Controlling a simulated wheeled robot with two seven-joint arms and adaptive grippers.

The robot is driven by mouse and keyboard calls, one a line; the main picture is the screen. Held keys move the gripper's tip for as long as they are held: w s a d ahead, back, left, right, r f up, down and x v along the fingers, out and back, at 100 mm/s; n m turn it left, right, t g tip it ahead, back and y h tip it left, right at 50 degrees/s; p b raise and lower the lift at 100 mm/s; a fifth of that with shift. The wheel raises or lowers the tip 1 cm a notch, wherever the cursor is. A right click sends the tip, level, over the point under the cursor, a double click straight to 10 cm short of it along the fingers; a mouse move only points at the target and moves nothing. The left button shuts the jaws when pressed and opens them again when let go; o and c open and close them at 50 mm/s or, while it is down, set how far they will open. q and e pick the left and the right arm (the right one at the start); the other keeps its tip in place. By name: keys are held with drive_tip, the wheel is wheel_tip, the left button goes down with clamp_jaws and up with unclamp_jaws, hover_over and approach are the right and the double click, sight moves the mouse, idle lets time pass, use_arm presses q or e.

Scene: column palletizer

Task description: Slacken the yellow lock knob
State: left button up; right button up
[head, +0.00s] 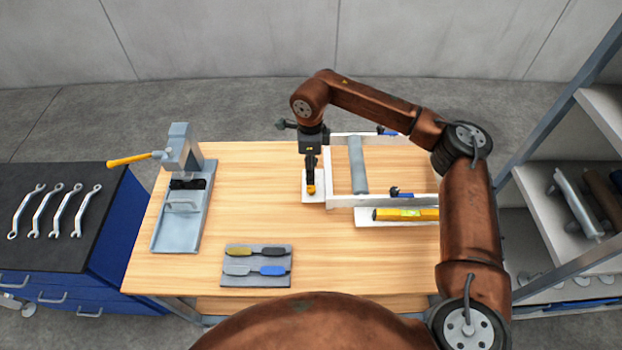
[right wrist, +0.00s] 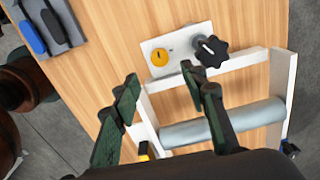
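The yellow lock knob (head: 311,190) sits on a small white plate (head: 314,199) at the left end of a white frame. In the right wrist view the round yellow knob (right wrist: 159,57) shows a dark mark on its face. A black star-shaped knob (right wrist: 211,51) stands beside it on the same plate (right wrist: 150,47). My right gripper (head: 311,182) points down over the yellow knob. In the right wrist view its two fingers (right wrist: 160,75) are spread apart with nothing held, and the yellow knob shows between and beyond the tips. My left gripper is in neither view.
The white frame (head: 345,201) carries a grey roller (head: 357,165). A yellow level (head: 405,214) lies in front. A grey press (head: 181,205) with an orange handle stands left, and a grey tray (head: 257,281) holds several coloured pieces. Bare wood lies between them.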

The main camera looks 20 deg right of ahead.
wheel_tip(320, 180, up, 4)
drive_tip(key=shift+f, duration=0.25)
idle(0.4)
